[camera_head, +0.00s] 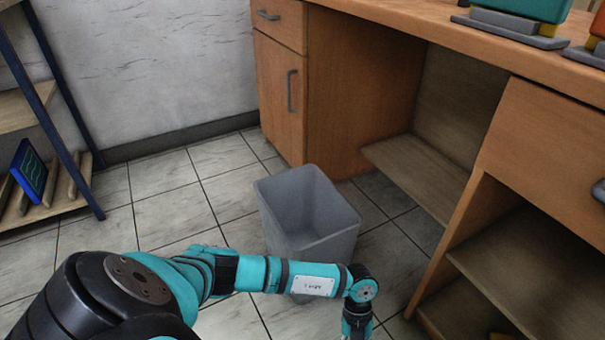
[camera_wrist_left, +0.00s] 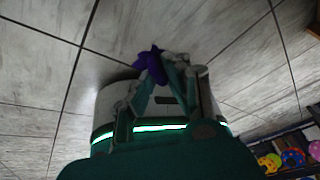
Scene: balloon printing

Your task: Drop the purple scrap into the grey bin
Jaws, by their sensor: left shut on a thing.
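The grey bin (camera_head: 340,245) stands upright on the tiled floor in the head view, its open top facing up; the part of its inside that I see looks empty. My left arm crosses in front of its lower part, with the wrist at the bottom edge, right of the bin's base. My left gripper (camera_wrist_left: 165,68) shows in the left wrist view, shut on the crumpled purple scrap (camera_wrist_left: 148,60) at its fingertips. Tiled floor shows behind the scrap. The left fingers and the scrap are out of the head view. My right gripper is in neither view.
A wooden desk (camera_head: 390,20) with open shelves stands behind and right of the bin. A shelf rack (camera_head: 60,120) with a blue item (camera_head: 29,170) is at the left. Floor left of the bin is clear. Colourful round things (camera_wrist_left: 292,158) show at the wrist view's lower right.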

